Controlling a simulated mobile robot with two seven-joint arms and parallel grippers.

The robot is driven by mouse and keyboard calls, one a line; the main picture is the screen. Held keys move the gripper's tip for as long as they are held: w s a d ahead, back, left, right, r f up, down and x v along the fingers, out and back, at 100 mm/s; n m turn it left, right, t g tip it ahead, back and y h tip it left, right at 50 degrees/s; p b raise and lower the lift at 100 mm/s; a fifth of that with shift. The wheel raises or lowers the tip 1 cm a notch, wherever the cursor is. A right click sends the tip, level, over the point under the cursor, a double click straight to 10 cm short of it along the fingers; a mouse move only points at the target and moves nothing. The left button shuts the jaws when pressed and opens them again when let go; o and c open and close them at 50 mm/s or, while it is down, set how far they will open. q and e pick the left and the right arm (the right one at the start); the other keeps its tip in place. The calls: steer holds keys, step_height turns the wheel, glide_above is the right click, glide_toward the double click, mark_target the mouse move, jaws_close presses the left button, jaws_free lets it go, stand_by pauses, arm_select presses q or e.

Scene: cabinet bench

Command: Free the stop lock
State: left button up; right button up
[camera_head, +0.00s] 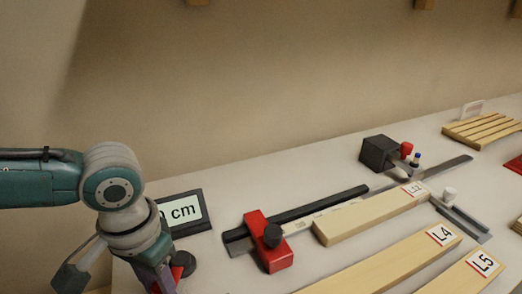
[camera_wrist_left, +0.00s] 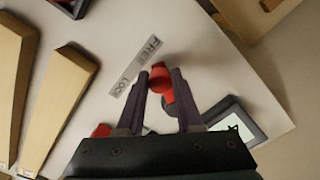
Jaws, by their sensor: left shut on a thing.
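My left gripper (camera_head: 165,280) is at the table's front left, beside a small red part with a dark round end (camera_head: 185,264). In the left wrist view, the left gripper's purple fingers (camera_wrist_left: 160,88) are closed on the red lock lever (camera_wrist_left: 160,76). A grey label strip (camera_wrist_left: 137,66) reading FREE at one end and LOCK at the other lies beside the lever. Which end the lever points to I cannot tell. A red stop block (camera_head: 264,250) with a black knob sits on the rail. My right gripper is not in view.
A black block (camera_head: 378,153) is farther back. The table between display and wall is clear.

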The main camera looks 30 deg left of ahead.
arm_select(q)
steer(key=shift+s+a+p, duration=0.1)
steer(key=shift+a+p, duration=0.2)
steer(key=shift+a, duration=0.1)
stand_by(0.4)
steer(key=o, duration=0.8)
step_height(320, 180, up, 9)
steer(key=p, duration=1)
steer(key=shift+r, duration=0.1)
